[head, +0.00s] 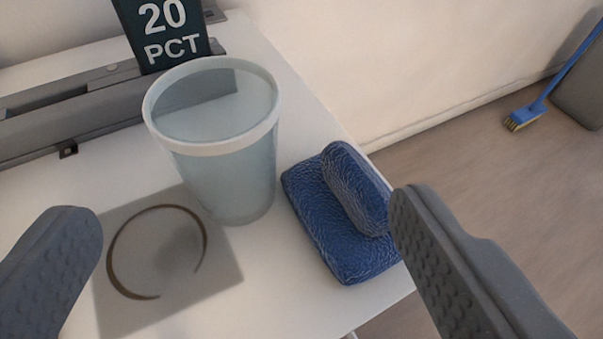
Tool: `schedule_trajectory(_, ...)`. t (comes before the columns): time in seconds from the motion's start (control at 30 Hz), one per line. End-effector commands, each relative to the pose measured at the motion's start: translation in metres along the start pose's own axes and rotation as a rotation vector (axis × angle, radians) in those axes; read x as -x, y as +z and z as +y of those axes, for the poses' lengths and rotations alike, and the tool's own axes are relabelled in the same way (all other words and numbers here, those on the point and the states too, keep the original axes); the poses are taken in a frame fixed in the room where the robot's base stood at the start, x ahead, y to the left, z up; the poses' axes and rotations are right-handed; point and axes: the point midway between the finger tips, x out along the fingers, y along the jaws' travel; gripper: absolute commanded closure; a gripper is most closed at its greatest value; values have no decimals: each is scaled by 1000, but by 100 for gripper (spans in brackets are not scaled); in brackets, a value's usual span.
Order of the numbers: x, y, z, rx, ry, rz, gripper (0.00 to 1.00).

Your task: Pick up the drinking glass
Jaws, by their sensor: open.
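The drinking glass (225,178) is a pale blue, see-through tumbler with a whitish rim. It stands upright on the white chest top, left of the middle of the head view. My gripper (245,240) is open, with one grey padded finger at the lower left and the other at the lower right. The glass stands beyond the fingertips, within the gap between them as seen in the picture. Nothing is held.
A blue textured object (345,235) lies close right of the glass. A grey square with a dark ring (150,299) lies in front. Behind are a grey bar (75,112) and a dark "20 PCT" sign (165,30). A blue broom (545,97) is on the floor.

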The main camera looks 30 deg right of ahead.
Motion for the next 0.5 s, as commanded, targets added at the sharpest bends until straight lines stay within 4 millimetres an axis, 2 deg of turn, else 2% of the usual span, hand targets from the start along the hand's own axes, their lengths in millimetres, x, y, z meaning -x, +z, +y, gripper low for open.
schedule_trajectory(0.23, -33, 6, -18, 13, -29, -1, 16)
schedule_trajectory(0.5, -69, 5, -24, 16, -38, 0, 16)
